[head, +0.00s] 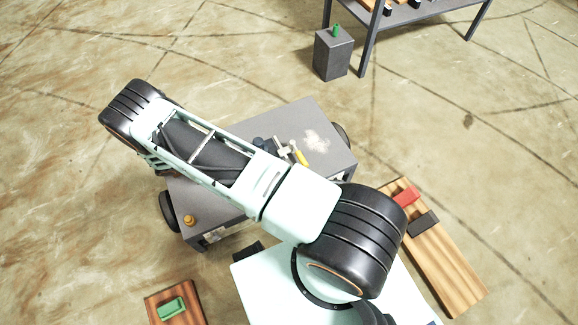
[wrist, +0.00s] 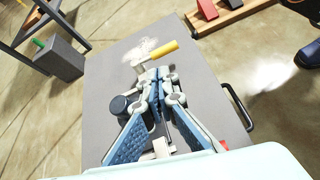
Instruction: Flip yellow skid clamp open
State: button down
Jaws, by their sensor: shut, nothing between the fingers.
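The yellow skid clamp handle (head: 299,153) lies over the top of a dark grey wheeled skid (head: 335,162), just beyond my arm in the head view. In the wrist view the yellow handle (wrist: 163,50) slants up to the right, with a small metal clamp part at its left end. The handle looks low over the skid top; its exact angle is hard to tell. My gripper (wrist: 154,76), with blue and grey fingers, is shut and empty. Its tips are just below the handle in the picture; whether they touch it I cannot tell. The fingers hide part of the clamp base.
A pale patch (head: 316,140) marks the skid top. An orange knob (head: 189,220) stands at its near left corner. A wooden plank (head: 447,270) with red and black blocks lies to the right, and a green block (head: 171,307) at lower left. A grey box (head: 332,58) stands behind.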

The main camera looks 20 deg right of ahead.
notch_tip(320, 180, down, 6)
jog(key=s+d+n+b, duration=0.1)
jog(key=n, duration=0.1)
jog(key=shift+s+h, duration=0.2)
jog(key=shift+h, duration=0.1)
jog(key=shift+d, duration=0.1)
jog(key=x, duration=0.4)
jog(key=b+x, duration=0.1)
jog(key=x, duration=0.3)
jog(key=b+x, duration=0.1)
jog(key=x, duration=0.4)
jog(key=shift+w+d+r, duration=0.15)
jog(key=shift+r, duration=0.15)
jog(key=shift+d+b, duration=0.3)
jog(key=shift+d, duration=0.15)
